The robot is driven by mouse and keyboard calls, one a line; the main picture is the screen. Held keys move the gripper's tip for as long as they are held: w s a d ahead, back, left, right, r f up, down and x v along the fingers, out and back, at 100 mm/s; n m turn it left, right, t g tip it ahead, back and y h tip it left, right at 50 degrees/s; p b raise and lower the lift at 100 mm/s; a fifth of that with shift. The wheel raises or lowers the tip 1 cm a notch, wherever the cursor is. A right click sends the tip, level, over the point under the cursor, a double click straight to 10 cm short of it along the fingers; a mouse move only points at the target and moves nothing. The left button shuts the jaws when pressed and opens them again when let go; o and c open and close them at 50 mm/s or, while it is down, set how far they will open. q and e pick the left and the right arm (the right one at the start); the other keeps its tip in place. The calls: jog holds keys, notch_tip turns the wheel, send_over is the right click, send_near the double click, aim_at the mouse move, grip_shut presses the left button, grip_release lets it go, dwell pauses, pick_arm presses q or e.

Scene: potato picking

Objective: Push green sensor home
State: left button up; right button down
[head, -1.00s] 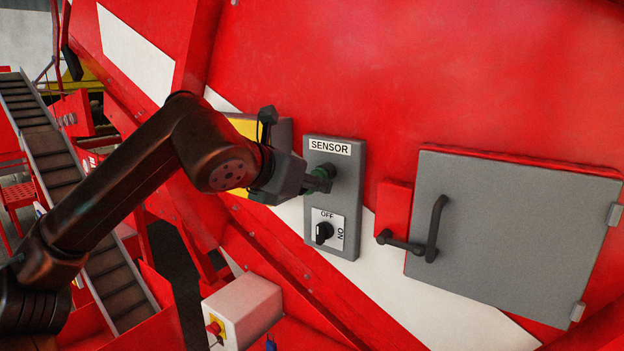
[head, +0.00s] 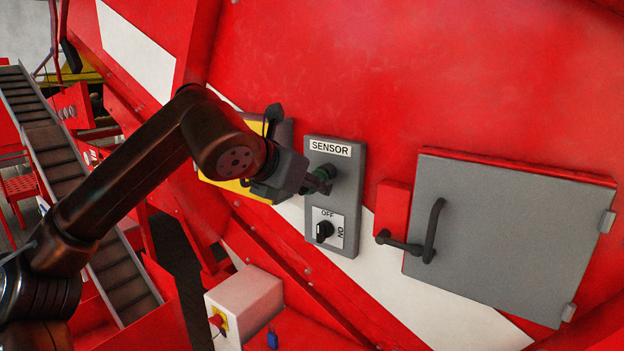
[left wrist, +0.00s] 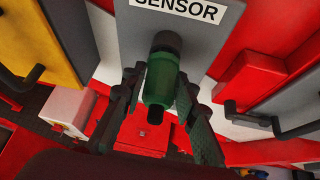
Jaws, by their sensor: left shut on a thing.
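The green sensor (left wrist: 158,82) is a short cylinder with a dark end, standing out from the grey panel marked SENSOR (head: 318,224). In the left wrist view its far end meets a dark round socket (left wrist: 166,42) on the panel. How deep it sits there I cannot tell. My left gripper (head: 322,182) is shut on the sensor, with one finger on each side of it in the left wrist view (left wrist: 162,88). In the head view the fingers hide most of the sensor. My right gripper is out of view.
Below the socket is a black OFF/ON knob (head: 324,231). A grey door (head: 510,240) with a dark handle (head: 435,230) is to the right. A yellow-faced box (head: 243,128) is behind my left wrist. A white box (head: 247,305) with a red button stands below.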

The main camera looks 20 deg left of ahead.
pick_arm(q)
jog(key=shift+f+g+p, duration=0.4)
jog(key=shift+f+p, duration=0.05)
jog(key=shift+p, duration=0.1)
grip_shut()
jog(key=shift+w+d+r, duration=0.15)
jog(key=shift+w+r, duration=0.1)
jog(key=shift+r, duration=0.25)
jog(key=o, duration=0.7)
grip_release()
jog(key=shift+w, duration=0.1)
jog(key=o, duration=0.5)
jog(key=shift+w+d+f, duration=0.2)
jog(key=shift+w, duration=0.05)
jog(key=shift+c, duration=0.2)
jog(key=shift+s+a, duration=0.1)
jog(key=shift+s+a, duration=0.1)
jog(key=shift+s, duration=0.05)
jog(key=v, duration=1.2)
